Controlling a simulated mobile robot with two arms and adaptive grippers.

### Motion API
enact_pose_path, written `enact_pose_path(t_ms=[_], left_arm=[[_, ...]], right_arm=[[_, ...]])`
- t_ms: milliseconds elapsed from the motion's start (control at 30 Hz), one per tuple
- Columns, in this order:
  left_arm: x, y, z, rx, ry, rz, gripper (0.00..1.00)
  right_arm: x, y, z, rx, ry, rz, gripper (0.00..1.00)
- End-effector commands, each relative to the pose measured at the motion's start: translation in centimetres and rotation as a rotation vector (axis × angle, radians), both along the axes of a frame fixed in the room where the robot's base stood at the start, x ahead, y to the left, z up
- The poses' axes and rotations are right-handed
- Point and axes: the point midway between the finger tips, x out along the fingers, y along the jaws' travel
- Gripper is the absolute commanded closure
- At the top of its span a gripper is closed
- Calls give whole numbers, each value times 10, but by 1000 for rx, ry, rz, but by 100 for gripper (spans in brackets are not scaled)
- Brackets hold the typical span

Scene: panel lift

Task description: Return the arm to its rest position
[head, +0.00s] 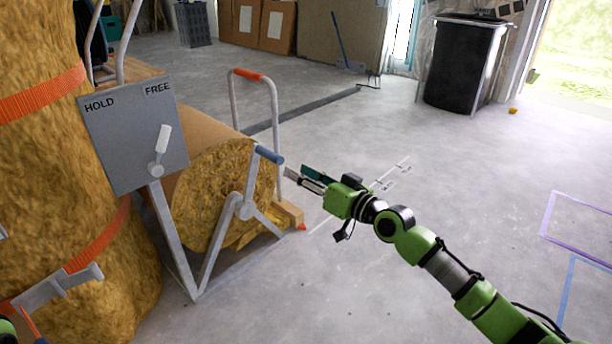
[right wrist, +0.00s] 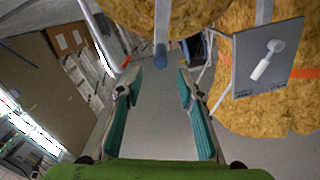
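My right arm reaches in from the lower right in the head view. Its gripper (head: 301,176) is beside the blue crank grip (head: 268,154) of the winch stand, a little to its right. In the right wrist view, the teal-padded fingers (right wrist: 161,88) are spread with nothing between them. The blue grip (right wrist: 161,57) shows beyond the fingertips. The grey panel (head: 118,140) is marked HOLD and FREE. Its white lever (head: 162,138) points up and leans toward FREE. My left gripper cannot be made out.
The crank stand with a yellow roll (head: 208,195) and a red-topped frame (head: 275,105) are close to the right gripper. Tall strapped straw-coloured bales (head: 40,190) fill the left. A black bin (head: 463,65) stands at the back. The floor (head: 440,180) on the right is largely clear.

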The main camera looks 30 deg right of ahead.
Motion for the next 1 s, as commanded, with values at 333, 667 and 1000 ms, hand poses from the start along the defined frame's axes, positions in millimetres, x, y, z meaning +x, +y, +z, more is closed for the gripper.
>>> enact_pose_path(t_ms=[333, 667, 1000], left_arm=[[0, 0, 0, 0, 0, 0, 60], [0, 0, 0, 0, 0, 0, 60], [38, 3, -3, -6, 139, -5, 60]], right_arm=[[-14, -4, 0, 0, 0, 1, 66], [-13, -4, 0, 0, 0, 1, 66], [-66, 74, 87, 22, -315, -15, 66]])
